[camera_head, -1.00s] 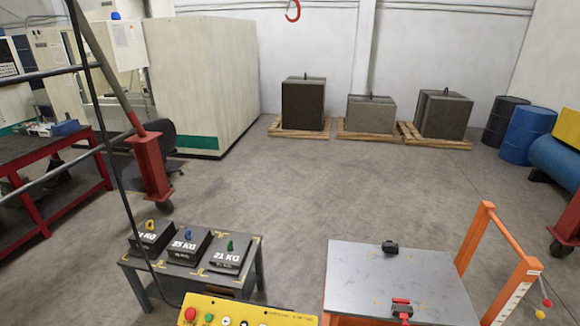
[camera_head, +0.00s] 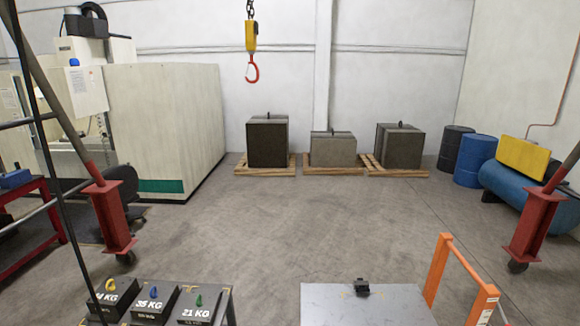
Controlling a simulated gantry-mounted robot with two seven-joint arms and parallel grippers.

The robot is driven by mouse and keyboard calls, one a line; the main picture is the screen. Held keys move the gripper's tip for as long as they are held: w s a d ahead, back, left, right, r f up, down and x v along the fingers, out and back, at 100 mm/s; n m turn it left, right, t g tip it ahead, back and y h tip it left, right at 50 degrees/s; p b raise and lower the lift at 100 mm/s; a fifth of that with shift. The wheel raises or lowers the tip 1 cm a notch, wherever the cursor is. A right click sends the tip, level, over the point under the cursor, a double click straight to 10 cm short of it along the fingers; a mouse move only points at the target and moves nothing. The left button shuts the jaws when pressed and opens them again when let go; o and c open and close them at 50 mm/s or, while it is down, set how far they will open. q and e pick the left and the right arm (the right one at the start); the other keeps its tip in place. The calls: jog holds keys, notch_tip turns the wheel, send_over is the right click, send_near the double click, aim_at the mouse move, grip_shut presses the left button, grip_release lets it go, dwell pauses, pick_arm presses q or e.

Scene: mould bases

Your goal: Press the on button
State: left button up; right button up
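No on button shows in the head view now. The yellow control panel with its buttons is out of the frame, below the bottom edge. Neither of my grippers is in view. A yellow hoist hook block with a red hook (camera_head: 252,68) hangs from a chain at the top centre.
Three weights, including one marked 21 KG (camera_head: 195,306), stand on a small table at the bottom left. A grey-topped orange cart (camera_head: 350,308) is at the bottom right. Mould blocks (camera_head: 268,142) rest on pallets at the back. The middle floor is clear.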

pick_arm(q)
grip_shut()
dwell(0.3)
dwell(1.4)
